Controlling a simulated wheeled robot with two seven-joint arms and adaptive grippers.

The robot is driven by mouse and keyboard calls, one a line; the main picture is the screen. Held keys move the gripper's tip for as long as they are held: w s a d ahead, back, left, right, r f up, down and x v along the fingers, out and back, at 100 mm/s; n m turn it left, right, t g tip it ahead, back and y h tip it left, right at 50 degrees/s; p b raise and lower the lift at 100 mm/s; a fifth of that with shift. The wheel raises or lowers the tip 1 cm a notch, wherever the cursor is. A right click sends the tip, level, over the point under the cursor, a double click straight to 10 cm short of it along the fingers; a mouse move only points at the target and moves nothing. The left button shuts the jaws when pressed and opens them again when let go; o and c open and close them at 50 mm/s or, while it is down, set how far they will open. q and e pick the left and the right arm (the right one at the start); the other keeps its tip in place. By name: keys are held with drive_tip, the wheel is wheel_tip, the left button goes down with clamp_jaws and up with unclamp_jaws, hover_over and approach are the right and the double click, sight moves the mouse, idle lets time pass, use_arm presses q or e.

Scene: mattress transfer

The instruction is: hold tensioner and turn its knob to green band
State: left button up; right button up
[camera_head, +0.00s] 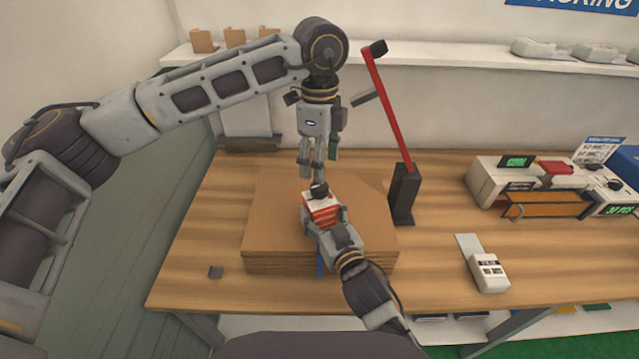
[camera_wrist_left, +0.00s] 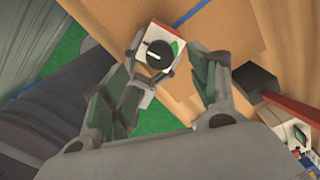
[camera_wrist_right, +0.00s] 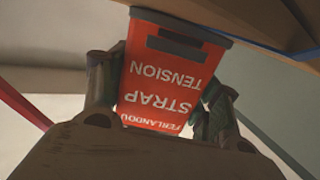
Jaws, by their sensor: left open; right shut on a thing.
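The tensioner (camera_head: 320,211) is a red and white box with a black knob (camera_head: 319,189) on its top. My left gripper (camera_head: 311,172) points down just above the knob, open. In the left wrist view the round black knob (camera_wrist_left: 159,54) has a pale bar across it, and a green patch (camera_wrist_left: 178,50) shows beside it. Whether the left fingers touch the knob is unclear.
A black post with a red arm (camera_head: 390,110) stands right of the stack. A grey-white handheld device (camera_head: 488,272) and a white machine (camera_head: 530,185) are on the wooden table (camera_head: 430,180) farther right. A blue strap (camera_head: 319,262) runs down the stack.

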sight(320, 185)
use_arm(q)
drive_tip(key=shift+f, duration=3.55)
drive_tip(key=c, duration=1)
